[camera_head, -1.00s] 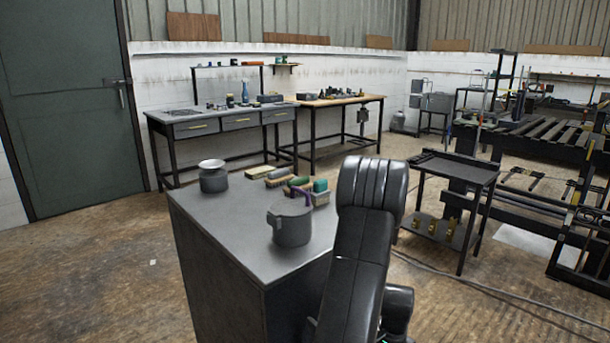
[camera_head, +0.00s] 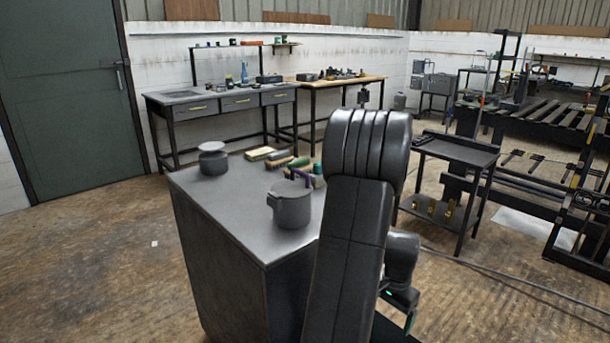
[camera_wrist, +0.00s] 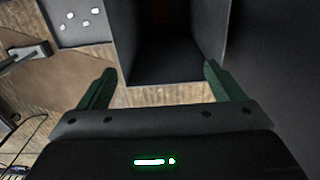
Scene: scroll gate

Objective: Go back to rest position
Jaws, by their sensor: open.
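My gripper (camera_wrist: 156,88) shows in the wrist view with its two green fingers spread wide apart and nothing between them. Beyond the fingers are a dark box-like recess and the brown floor. In the head view my dark arm rises in front of the right end of the grey counter (camera_head: 225,220). The wrist hangs low to the right of the counter, and the fingertips are hard to make out there.
On the counter stand a grey pot (camera_head: 291,208), a lidded jar (camera_head: 213,160) and several blocks or brushes (camera_head: 285,160). A black cart (camera_head: 455,152) stands to the right. Workbenches (camera_head: 225,103) line the back wall.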

